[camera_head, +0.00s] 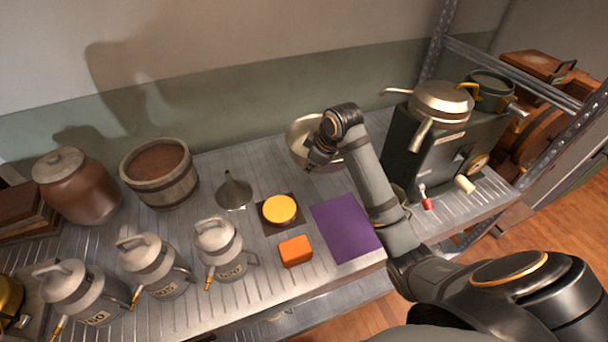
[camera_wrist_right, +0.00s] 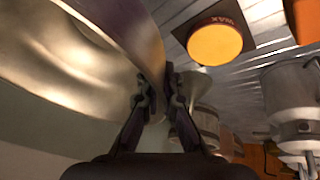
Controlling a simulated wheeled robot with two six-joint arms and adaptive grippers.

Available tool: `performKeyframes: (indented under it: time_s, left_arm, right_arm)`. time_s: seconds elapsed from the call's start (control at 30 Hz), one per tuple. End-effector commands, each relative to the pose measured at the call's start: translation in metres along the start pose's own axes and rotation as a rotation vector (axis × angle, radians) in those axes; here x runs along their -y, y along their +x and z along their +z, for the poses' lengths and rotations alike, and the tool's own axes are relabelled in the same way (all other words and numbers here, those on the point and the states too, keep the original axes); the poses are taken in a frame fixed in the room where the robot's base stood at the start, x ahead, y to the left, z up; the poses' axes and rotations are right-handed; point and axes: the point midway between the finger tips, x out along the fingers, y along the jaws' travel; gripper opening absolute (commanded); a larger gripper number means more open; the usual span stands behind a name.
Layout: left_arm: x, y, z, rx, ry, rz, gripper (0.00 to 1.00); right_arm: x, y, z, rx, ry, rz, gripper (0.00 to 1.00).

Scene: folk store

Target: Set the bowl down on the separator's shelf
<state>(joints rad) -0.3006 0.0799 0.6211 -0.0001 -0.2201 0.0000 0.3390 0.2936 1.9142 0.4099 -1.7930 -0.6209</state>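The bowl (camera_head: 298,133) is a wide, pale metal bowl near the back wall, left of the separator. The separator (camera_head: 440,105) has a dark green body with a metal top and spouts, at the bench's right end. My left gripper is not in view.
A purple mat (camera_head: 343,228), an orange block (camera_head: 295,251), a yellow disc (camera_head: 279,209) and a funnel (camera_head: 234,191) lie left of my arm. Several metal cans (camera_head: 219,248) line the front. A wooden tub (camera_head: 160,174) stands behind. A metal rack post (camera_head: 438,40) rises behind the separator.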

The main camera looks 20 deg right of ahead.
Motion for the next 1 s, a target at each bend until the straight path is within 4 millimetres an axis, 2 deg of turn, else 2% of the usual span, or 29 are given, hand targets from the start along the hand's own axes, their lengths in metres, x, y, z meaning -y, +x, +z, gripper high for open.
performKeyframes:
  time_s: [0.1, 0.27, 0.47, 0.73, 1.0]
  left_arm:
    - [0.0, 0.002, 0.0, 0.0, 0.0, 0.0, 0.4]
    - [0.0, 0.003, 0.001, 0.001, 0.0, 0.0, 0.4]
    - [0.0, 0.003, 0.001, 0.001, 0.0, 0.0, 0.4]
    - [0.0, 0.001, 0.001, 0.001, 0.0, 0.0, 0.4]
    - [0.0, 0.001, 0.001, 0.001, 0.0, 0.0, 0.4]
  right_arm:
    - [-0.008, 0.033, -0.005, -0.001, 0.001, -0.002, 0.0]
    - [-0.017, 0.061, -0.009, -0.001, 0.0, 0.001, 0.0]
    - [-0.019, 0.068, -0.01, -0.002, -0.001, 0.003, 0.0]
    - [-0.014, 0.1, 0.0, -0.001, 0.0, 0.002, 0.0]
    - [-0.014, 0.102, 0.001, -0.002, -0.001, 0.003, 0.0]
